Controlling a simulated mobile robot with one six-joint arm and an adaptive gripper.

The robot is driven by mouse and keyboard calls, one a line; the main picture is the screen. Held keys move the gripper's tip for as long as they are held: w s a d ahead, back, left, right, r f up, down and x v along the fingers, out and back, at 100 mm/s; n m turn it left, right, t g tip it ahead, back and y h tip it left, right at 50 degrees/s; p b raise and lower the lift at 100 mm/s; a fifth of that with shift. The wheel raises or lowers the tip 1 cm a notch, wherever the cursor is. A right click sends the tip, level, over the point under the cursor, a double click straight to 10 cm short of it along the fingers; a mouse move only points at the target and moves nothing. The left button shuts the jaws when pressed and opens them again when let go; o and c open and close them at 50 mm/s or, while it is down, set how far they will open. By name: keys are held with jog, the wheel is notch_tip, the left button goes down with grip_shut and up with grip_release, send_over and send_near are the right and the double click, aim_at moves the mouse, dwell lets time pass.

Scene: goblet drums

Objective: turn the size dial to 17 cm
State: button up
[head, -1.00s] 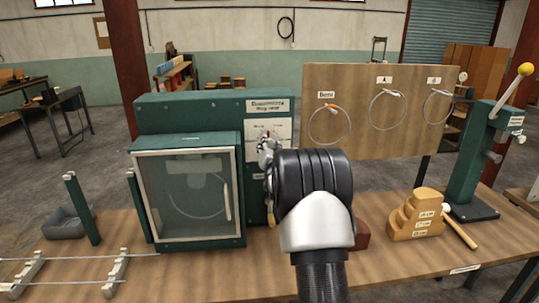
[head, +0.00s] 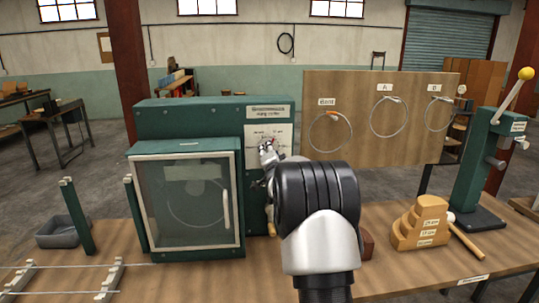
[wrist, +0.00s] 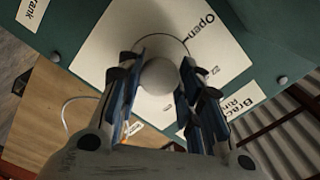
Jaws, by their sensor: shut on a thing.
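The size dial (wrist: 159,77) shows in the wrist view as a pale round knob on a white plate (wrist: 112,30) marked "Open". My gripper (wrist: 161,62) has its two blue-and-black fingers on either side of the knob and is shut on it. In the head view my gripper (head: 268,154) is at the white plate (head: 280,132) on the right part of the green machine (head: 190,120). My arm and gripper hide the dial there. The dial's pointer and the size it is set to cannot be read.
A glazed door (head: 188,205) with a pale handle stands left of my gripper. A wooden board (head: 350,140) with hanging rings is behind right. Stepped wooden blocks (head: 420,228) and a green lever press (head: 480,170) stand to the right. A grey tray (head: 62,232) is far left.

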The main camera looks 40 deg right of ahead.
dwell(0.3)
jog(key=o, duration=1.1)
jog(key=shift+c, duration=0.2)
jog(key=shift+s, duration=0.1)
jog(key=v, duration=1.2)
jog(key=shift+a, duration=0.1)
